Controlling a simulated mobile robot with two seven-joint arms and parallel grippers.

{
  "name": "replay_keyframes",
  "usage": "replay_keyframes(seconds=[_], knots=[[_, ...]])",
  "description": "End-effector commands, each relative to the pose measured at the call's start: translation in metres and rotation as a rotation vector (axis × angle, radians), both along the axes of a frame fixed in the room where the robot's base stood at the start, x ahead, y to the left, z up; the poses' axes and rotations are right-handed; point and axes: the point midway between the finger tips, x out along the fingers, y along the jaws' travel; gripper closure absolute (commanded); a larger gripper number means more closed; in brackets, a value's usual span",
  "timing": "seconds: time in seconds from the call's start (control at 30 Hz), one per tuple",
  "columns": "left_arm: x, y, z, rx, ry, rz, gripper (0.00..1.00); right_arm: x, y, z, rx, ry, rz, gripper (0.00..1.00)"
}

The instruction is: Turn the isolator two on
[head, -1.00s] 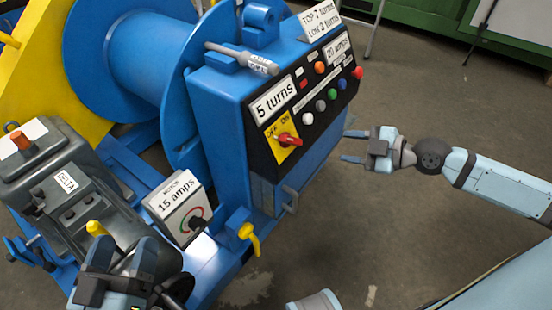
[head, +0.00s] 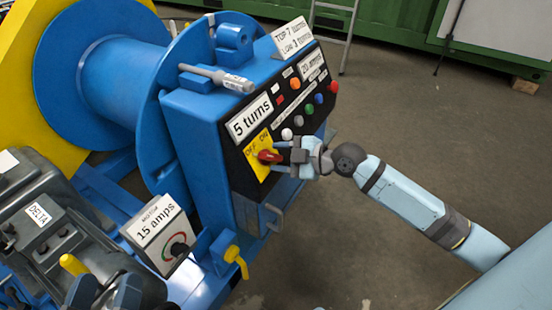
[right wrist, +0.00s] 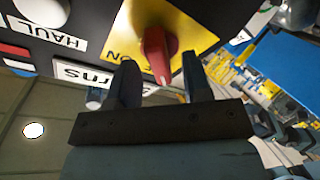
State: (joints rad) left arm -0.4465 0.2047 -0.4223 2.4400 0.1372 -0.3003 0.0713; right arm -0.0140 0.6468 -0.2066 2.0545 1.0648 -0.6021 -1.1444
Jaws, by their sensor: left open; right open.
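The isolator is a red rotary knob (head: 268,157) on a yellow plate (head: 258,148) marked OFF and ON, low on the black panel of the blue cabinet. In the right wrist view the knob (right wrist: 157,55) stands out from its yellow plate (right wrist: 185,25). My right gripper (head: 283,155) is open at the knob. In the right wrist view its two fingers (right wrist: 158,80) lie on either side of the knob's end, with gaps visible; contact is not clear. My left gripper (head: 105,290) is open at the bottom left, over the grey motor, away from the panel.
Several coloured buttons (head: 307,109) sit above the knob on the panel. A "5 turns" sign (head: 250,117) is just above the yellow plate. A "15 amps" box (head: 160,233) and a yellow-handled valve (head: 235,258) stand lower left.

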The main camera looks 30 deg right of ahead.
Motion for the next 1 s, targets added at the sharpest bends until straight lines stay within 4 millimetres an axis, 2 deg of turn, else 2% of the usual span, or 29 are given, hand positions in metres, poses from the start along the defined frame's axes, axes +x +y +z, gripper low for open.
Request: replay_keyframes(seconds=[0.13, 0.43, 0.47, 0.6, 0.67, 1.0], knots=[[0.0002, -0.0005, -0.0035, 0.006, 0.012, -0.004, 0.24, 0.0081, 0.0069, -0.003, 0.002, -0.001, 0.0, 0.55], [0.0024, -0.0002, -0.0003, 0.009, 0.003, -0.005, 0.24, 0.0095, 0.0083, -0.0038, 0.0, 0.001, 0.001, 0.55], [0.0026, -0.0001, -0.0001, 0.009, 0.001, -0.006, 0.24, 0.0095, 0.0083, -0.0037, 0.0, 0.0, 0.0, 0.58], [0.0028, 0.0001, 0.0001, 0.01, 0.0, -0.005, 0.24, 0.0094, 0.0082, -0.0037, 0.001, 0.001, 0.0, 0.9], [0.0027, 0.0001, 0.0, 0.01, 0.0, -0.005, 0.24, 0.0094, 0.0082, -0.0037, 0.0, 0.0, 0.0, 1.0], [0.0002, 0.0009, 0.004, 0.005, -0.004, 0.001, 0.24, 0.0092, 0.008, -0.0019, 0.028, 0.018, -0.016, 1.0]])
